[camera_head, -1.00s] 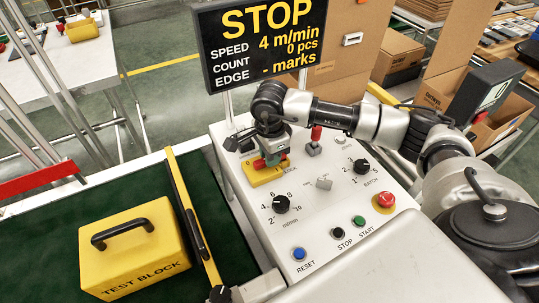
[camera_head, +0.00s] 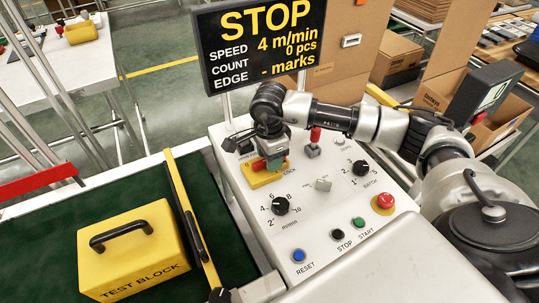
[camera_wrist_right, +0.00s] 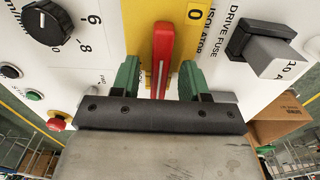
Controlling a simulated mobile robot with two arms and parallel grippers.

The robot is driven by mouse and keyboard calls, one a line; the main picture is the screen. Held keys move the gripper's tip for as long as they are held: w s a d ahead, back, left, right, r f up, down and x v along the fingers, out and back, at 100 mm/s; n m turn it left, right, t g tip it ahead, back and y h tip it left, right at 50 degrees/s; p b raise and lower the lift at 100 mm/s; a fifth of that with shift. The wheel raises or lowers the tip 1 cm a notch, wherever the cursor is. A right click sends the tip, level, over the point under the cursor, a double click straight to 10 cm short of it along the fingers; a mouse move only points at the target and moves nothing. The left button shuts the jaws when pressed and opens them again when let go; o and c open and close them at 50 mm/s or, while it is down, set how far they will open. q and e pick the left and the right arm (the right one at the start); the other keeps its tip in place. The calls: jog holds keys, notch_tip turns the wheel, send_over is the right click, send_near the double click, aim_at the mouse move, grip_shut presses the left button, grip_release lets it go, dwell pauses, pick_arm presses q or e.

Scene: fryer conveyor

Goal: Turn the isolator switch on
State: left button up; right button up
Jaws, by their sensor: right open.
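The isolator switch has a red handle (camera_wrist_right: 162,55) on a yellow plate (camera_wrist_right: 140,22), with a "0" mark beside the handle in the right wrist view. In the head view its yellow plate (camera_head: 258,181) is on the far left part of the white control panel, and my wrist partly hides the handle. My right gripper (camera_wrist_right: 158,82) is open, with its green fingers on either side of the red handle. Gaps show between handle and fingers; I cannot tell whether they touch lower down. My left gripper is not in view.
The panel (camera_head: 325,222) carries several knobs and buttons, with a red emergency stop (camera_head: 384,202) at right. A drive fuse (camera_wrist_right: 265,45) sticks up near my right fingers. The display (camera_head: 262,45) reads STOP. A yellow test block (camera_head: 134,250) lies on the green belt (camera_head: 60,232).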

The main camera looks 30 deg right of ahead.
notch_tip(320, 180, up, 11)
jog(key=b, duration=0.1)
dwell(0.4)
dwell(0.3)
